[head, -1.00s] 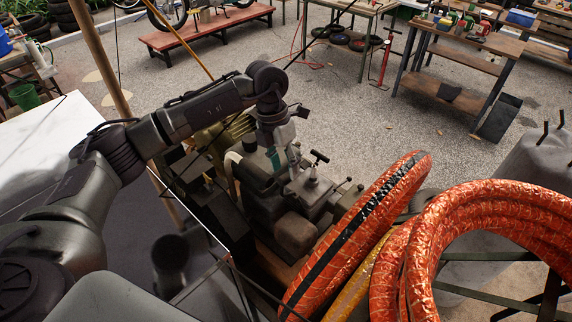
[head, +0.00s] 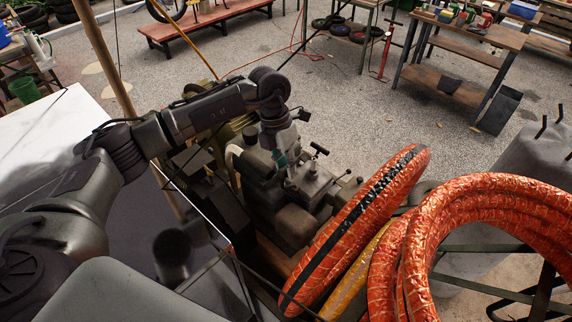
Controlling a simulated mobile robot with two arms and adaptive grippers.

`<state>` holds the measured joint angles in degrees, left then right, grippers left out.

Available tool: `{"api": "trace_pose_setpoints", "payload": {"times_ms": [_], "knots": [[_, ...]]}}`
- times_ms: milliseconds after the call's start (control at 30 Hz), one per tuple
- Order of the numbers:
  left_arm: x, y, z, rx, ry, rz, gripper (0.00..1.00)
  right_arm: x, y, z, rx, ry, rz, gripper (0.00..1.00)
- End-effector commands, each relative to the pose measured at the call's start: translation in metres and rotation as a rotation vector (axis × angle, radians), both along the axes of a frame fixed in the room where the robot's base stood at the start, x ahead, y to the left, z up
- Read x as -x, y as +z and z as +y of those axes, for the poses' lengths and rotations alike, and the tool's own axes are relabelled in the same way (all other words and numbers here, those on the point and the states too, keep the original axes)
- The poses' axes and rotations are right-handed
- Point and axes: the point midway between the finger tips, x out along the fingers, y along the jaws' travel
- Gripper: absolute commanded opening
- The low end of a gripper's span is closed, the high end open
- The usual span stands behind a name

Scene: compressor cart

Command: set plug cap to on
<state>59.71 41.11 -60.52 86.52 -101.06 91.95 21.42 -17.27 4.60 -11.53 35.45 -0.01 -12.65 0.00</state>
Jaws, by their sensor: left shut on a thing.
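The compressor (head: 296,222), a grey-brown machine, stands on the cart at the picture's middle in the head view. My left gripper (head: 287,168) reaches down onto its top from the left, fingers pointing downward. It is shut on a small part there, which I take to be the plug cap; the fingers and dark machine parts mostly hide it, so its on or off setting cannot be read. A small T-shaped handle (head: 319,150) stands upright just right of the gripper. My right gripper is not in view.
An orange wrapped ring (head: 352,235) leans close to the compressor's right side, with coiled orange hose (head: 455,205) beyond it. A wooden pole (head: 104,62) rises at left. Workbenches (head: 470,45) stand at the back, with open gravel between.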

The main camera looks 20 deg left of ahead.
Motion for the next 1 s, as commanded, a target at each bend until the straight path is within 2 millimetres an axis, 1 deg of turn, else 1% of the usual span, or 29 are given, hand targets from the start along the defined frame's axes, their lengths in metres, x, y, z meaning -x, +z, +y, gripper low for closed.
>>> {"api": "trace_pose_setpoints", "payload": {"times_ms": [167, 267, 733, 1000], "knots": [[-0.001, 0.000, 0.000, -0.001, 0.000, 0.003, 0.00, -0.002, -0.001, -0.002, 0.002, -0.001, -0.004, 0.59], [-0.005, -0.001, -0.002, -0.012, 0.001, 0.030, 0.00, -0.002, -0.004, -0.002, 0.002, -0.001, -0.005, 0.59], [-0.034, -0.001, -0.013, -0.112, 0.001, 0.303, 0.00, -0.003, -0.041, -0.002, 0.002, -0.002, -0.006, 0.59], [-0.043, -0.001, -0.018, -0.150, -0.004, 0.416, 0.00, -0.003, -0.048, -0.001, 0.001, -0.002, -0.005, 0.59]]}}
